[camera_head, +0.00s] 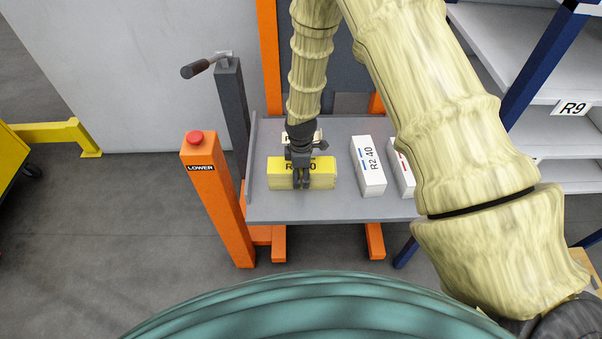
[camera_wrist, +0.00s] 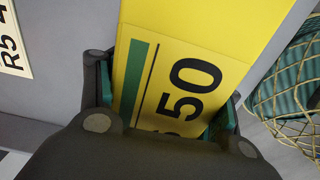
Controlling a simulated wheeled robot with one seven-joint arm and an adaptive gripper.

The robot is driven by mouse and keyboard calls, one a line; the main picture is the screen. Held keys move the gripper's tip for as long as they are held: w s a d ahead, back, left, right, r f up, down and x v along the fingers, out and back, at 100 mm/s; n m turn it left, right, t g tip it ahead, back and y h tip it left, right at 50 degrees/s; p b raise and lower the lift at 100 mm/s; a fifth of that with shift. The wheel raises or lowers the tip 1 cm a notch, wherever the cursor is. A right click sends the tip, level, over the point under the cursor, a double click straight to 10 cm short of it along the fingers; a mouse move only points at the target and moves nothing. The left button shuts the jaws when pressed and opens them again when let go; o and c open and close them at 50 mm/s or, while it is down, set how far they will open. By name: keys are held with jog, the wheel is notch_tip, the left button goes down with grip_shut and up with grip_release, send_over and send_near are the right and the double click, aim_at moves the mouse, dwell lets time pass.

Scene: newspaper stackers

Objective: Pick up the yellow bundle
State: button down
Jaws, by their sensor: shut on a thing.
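The yellow bundle (camera_head: 321,175) lies on the grey platform at the left, its printed label partly covered by my gripper. My gripper (camera_head: 302,183) reaches down over the middle of the bundle with its fingers at the bundle's sides, shut on it. In the wrist view the yellow bundle (camera_wrist: 190,50) fills the space between the dark fingers of my gripper (camera_wrist: 170,120), with a green stripe and "50" on its top. I cannot tell whether the bundle is clear of the platform.
The grey platform (camera_head: 300,209) also holds a white bundle marked R2 40 (camera_head: 368,166) and another white bundle (camera_head: 401,168) at the right. An orange post (camera_head: 216,200) with a red button stands left. A shelf rack (camera_head: 575,150) stands right.

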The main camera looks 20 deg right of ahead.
jog(key=shift+w+r, duration=0.1)
jog(key=shift+r, duration=1.75)
jog(key=s+d+r, duration=0.1)
jog(key=s, duration=1.5)
jog(key=shift+d+r+b, duration=0.15)
jog(key=shift+d+b, duration=0.15)
jog(key=shift+d, duration=0.05)
